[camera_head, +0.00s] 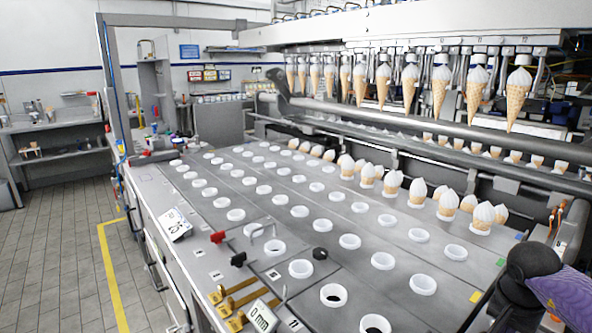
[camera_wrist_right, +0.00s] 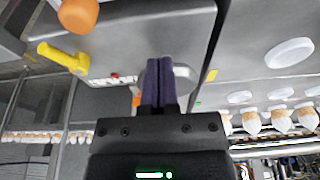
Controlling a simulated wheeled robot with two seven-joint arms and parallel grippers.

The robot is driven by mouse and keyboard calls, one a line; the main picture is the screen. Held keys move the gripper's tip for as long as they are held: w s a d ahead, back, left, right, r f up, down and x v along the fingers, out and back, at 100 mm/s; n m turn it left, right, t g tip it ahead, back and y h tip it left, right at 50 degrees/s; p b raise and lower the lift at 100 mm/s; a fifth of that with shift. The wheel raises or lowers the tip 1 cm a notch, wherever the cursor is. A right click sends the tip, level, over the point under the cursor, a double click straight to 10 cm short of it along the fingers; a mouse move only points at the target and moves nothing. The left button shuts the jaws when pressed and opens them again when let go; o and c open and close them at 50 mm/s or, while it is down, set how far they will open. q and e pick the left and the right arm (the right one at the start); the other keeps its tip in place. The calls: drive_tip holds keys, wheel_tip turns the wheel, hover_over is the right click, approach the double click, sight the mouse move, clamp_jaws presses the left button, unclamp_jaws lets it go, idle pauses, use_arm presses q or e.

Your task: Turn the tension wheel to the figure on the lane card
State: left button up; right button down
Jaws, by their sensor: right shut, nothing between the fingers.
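A small tilted white card (camera_head: 175,224) stands at the left edge of the machine deck; its dark figure is too small to read surely. A white readout (camera_head: 262,317) near the front edge shows "0 mm". I cannot pick out the tension wheel surely; a round black knob (camera_head: 320,254) stands on the deck. My right gripper (camera_wrist_right: 158,82) shows in the right wrist view, its purple fingers shut together and empty. A pale grey part lies behind the fingers, and I cannot tell if they touch it. My left gripper is not in view.
The grey deck (camera_head: 230,257) carries rows of white rings, with filled cones at the right. More cones hang from a row of grippers (camera_head: 438,75) above. Brass levers (camera_head: 240,293) stand at the front. An orange knob (camera_wrist_right: 79,14) and yellow handle (camera_wrist_right: 62,56) show in the wrist view.

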drive_tip(key=shift+w+a, duration=0.35)
drive_tip(key=shift+w, duration=0.05)
drive_tip(key=shift+w+a, duration=0.25)
drive_tip(key=shift+w, duration=0.4)
drive_tip(key=shift+a+r+p, duration=0.15)
drive_tip(key=shift+a+p, duration=0.2)
drive_tip(key=shift+p, duration=0.05)
wheel_tip(320, 180, up, 6)
drive_tip(key=p, duration=0.4)
drive_tip(key=shift+p, duration=0.35)
